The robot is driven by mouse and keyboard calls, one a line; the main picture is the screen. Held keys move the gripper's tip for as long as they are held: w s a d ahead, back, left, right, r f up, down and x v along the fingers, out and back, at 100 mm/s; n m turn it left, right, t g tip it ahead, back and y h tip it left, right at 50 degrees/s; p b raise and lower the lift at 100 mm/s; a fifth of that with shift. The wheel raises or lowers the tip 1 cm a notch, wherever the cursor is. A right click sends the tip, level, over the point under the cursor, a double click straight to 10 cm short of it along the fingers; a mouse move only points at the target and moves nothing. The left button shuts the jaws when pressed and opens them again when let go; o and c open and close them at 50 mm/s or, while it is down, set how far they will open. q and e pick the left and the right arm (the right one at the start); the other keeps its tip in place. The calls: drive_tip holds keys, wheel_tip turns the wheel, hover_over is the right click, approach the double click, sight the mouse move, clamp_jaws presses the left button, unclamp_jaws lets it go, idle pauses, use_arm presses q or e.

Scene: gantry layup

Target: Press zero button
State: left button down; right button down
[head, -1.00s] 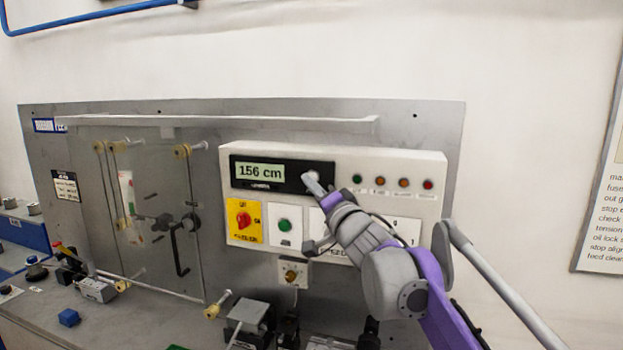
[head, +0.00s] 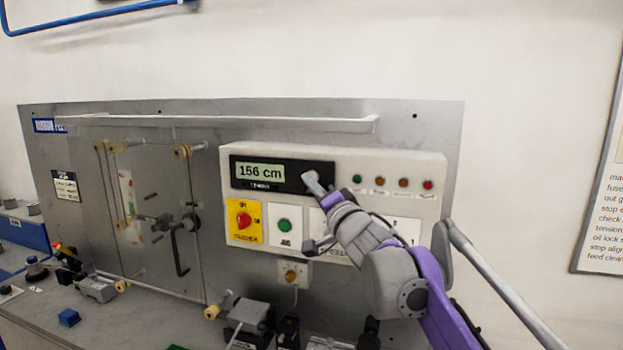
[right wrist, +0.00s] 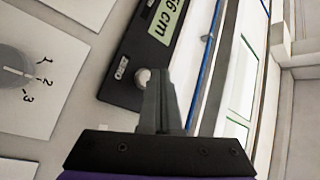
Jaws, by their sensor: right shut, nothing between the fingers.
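The black display unit (head: 318,171) on the beige control box reads "156 cm". In the right wrist view, a small pale round button (right wrist: 142,78) sits on this black display panel (right wrist: 118,88), beside small white lettering. I take it for the zero button. My right gripper (head: 313,182) is shut and empty, with its tips at the display's right end. In the right wrist view, the shut fingers (right wrist: 160,74) lie just right of the button and partly overlap it. I cannot tell if they touch it. My left gripper is not in view.
The beige control box (head: 410,163) also carries a yellow plate with a red switch (head: 244,219), a green button (head: 284,225) and several small lamps. A dial (right wrist: 25,75) with numbers shows in the right wrist view. A clear guard with rollers (head: 150,220) stands left.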

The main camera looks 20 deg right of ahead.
drive_tip(key=shift+w+d, duration=0.2)
drive_tip(key=shift+w, duration=0.1)
drive_tip(key=shift+w+d, duration=0.25)
drive_tip(key=shift+w, duration=0.1)
idle(0.8)
drive_tip(key=shift+s, duration=0.1)
drive_tip(key=shift+s+a, duration=0.5)
drive_tip(key=shift+s, duration=0.15)
drive_tip(key=s+a, duration=0.1)
drive_tip(key=s, duration=0.1)
drive_tip(key=s+a, duration=0.1)
drive_tip(key=s, duration=0.1)
drive_tip(key=shift+a, duration=0.4)
idle(0.5)
